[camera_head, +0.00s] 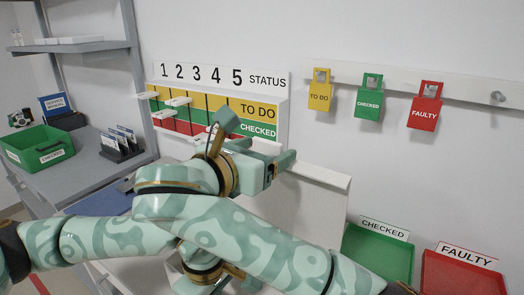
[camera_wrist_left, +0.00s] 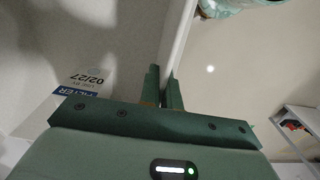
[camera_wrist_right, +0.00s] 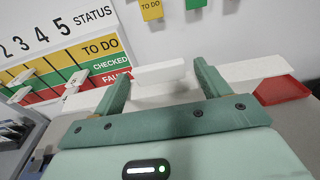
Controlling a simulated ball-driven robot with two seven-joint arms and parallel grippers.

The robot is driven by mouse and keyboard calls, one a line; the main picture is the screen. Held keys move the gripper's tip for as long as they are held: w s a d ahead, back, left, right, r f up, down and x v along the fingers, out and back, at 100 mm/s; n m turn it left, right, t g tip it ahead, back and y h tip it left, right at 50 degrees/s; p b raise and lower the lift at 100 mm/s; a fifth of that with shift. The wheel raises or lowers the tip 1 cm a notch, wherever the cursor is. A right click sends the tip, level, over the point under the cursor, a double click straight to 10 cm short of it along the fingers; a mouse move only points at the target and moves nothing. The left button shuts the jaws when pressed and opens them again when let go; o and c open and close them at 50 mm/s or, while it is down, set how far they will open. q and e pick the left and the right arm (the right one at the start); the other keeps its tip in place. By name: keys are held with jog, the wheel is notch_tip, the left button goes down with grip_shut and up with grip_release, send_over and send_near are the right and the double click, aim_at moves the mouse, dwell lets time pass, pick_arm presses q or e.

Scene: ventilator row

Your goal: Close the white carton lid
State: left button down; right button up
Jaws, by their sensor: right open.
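The white carton (camera_head: 318,205) stands below the status board, largely hidden by my crossed arms. Its pale panel shows to the right of my right gripper (camera_head: 262,154). That gripper is open and points at the wall. In the right wrist view, a white flap (camera_wrist_right: 160,72) shows between and beyond its fingers; I cannot tell whether they touch it or whether it is the lid. My left gripper (camera_wrist_left: 162,88) has its fingers close together on either side of a thin white carton wall (camera_wrist_left: 180,38). A filter label (camera_wrist_left: 85,85) shows beside it. The left gripper is hidden in the head view.
The status board (camera_head: 220,105) is on the wall behind. Yellow, green and red tags (camera_head: 368,100) hang at the right. A green tray (camera_head: 378,252) and a red tray (camera_head: 460,275) stand at the lower right. A green bin (camera_head: 40,150) is on the left bench.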

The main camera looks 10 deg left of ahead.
notch_tip(320, 180, up, 10)
dwell(0.5)
